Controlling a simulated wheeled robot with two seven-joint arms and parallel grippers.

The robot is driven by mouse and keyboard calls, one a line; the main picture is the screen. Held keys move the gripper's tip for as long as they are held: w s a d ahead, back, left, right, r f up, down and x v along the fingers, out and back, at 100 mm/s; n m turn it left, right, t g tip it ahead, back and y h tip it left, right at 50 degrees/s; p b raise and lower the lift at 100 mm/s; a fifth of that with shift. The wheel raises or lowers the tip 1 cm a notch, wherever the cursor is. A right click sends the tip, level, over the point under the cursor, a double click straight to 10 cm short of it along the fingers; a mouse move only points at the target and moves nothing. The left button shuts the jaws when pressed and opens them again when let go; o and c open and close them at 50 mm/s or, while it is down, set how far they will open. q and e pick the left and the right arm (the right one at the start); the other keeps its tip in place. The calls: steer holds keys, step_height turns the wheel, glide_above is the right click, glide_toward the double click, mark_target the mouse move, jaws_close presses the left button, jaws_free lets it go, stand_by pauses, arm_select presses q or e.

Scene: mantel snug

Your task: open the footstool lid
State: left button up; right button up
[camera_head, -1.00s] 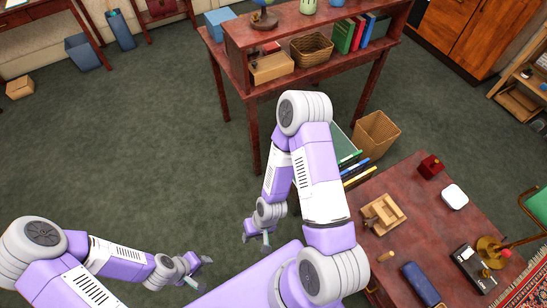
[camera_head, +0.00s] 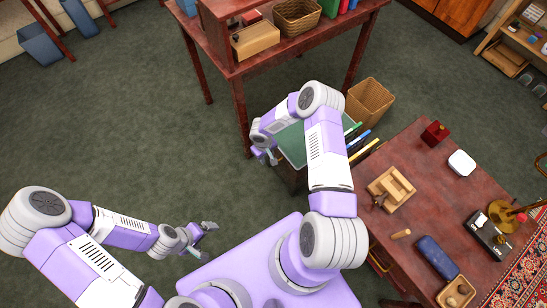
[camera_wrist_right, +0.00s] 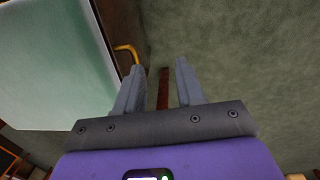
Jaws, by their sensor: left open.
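The footstool's green lid (camera_head: 293,148) shows in the head view, partly hidden behind my right arm. It looks flat and closed. In the right wrist view the pale green lid (camera_wrist_right: 50,65) fills the upper left, with a yellow curved handle (camera_wrist_right: 127,50) at its right edge. My right gripper (camera_head: 266,157) is at the footstool's left side. In the wrist view its two fingers (camera_wrist_right: 158,88) are apart with nothing between them, and the handle is just beyond the left finger.
A wooden table (camera_head: 412,170) with a small wooden tray, red box and other items stands at right. A shelved desk (camera_head: 236,75) stands behind. Floor at left is clear.

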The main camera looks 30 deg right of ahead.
steer(key=shift+h, duration=0.6)
steer(key=d+f+b, duration=0.1)
steer(key=f, duration=0.1)
steer(key=w+d+f+b, duration=0.1)
steer(key=d+f, duration=0.1)
steer(key=f, duration=0.1)
steer(key=w+d+f+b, duration=0.1)
steer(key=f, duration=0.2)
steer(key=shift+d, duration=0.4)
jaws_close()
steer(key=shift+r, duration=0.1)
